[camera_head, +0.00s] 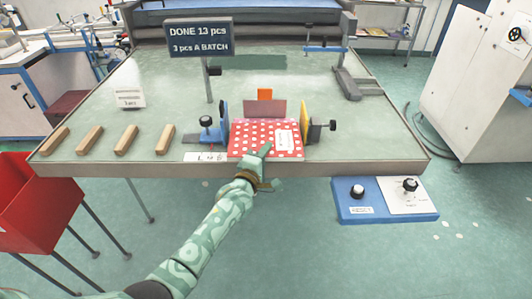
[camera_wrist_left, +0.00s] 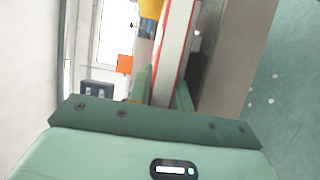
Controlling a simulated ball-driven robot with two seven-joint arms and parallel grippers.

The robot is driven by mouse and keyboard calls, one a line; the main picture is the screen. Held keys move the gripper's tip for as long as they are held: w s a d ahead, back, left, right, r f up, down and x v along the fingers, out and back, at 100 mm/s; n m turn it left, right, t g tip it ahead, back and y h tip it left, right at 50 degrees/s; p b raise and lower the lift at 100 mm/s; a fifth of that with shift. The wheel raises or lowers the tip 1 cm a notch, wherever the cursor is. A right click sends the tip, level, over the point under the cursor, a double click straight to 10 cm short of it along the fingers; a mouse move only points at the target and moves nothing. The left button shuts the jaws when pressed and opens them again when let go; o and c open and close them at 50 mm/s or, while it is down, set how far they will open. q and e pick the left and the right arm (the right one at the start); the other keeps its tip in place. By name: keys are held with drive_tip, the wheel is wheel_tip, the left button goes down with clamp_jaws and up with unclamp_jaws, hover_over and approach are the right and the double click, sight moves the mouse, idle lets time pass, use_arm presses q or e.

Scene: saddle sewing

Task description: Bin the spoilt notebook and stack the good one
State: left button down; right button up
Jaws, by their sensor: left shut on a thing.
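A red notebook with white dots and a pale label (camera_head: 250,137) lies at the front edge of the table, between a blue stop and a yellow stop. My left gripper (camera_head: 262,156) is at its front edge, shut on it. In the left wrist view the notebook (camera_wrist_left: 176,50) shows edge-on between the fingers of the gripper (camera_wrist_left: 164,95). I cannot tell whether the notebook is spoilt, and I make out no second one. A red bin (camera_head: 35,205) stands at the left, below the tabletop. My right gripper is in neither view.
The blue stop (camera_head: 211,128) and yellow stop (camera_head: 304,118) flank the notebook, with a brownish upright plate (camera_head: 265,108) behind. Several wooden bars (camera_head: 90,138) lie at the left.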

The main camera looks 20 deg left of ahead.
use_arm(q)
drive_tip(key=shift+f, duration=0.1)
drive_tip(key=c, duration=1.2)
unclamp_jaws()
drive_tip(key=shift+f, duration=0.15)
drive_tip(key=shift+s+d+p, duration=0.2)
drive_tip(key=shift+s+p, duration=0.35)
drive_tip(key=shift+s, duration=0.15)
drive_tip(key=shift+s+d+p, duration=0.2)
drive_tip(key=shift+s+p, duration=0.3)
drive_tip(key=shift+s, duration=0.2)
drive_tip(key=shift+s+d+p, duration=0.2)
drive_tip(key=shift+s+p, duration=0.3)
drive_tip(key=shift+s, duration=0.3)
drive_tip(key=shift+s+d+p, duration=0.25)
drive_tip(key=shift+s+p, duration=0.3)
drive_tip(key=shift+s, duration=0.25)
drive_tip(key=shift+s+d+p, duration=0.2)
drive_tip(key=shift+s+p, duration=0.3)
drive_tip(key=shift+s, duration=0.3)
drive_tip(key=shift+s+d+p, duration=0.2)
drive_tip(key=shift+s+p, duration=0.05)
drive_tip(key=shift+s, duration=0.3)
drive_tip(key=shift+s+d+p, duration=0.15)
drive_tip(key=shift+s+p, duration=0.1)
drive_tip(key=shift+s, duration=0.25)
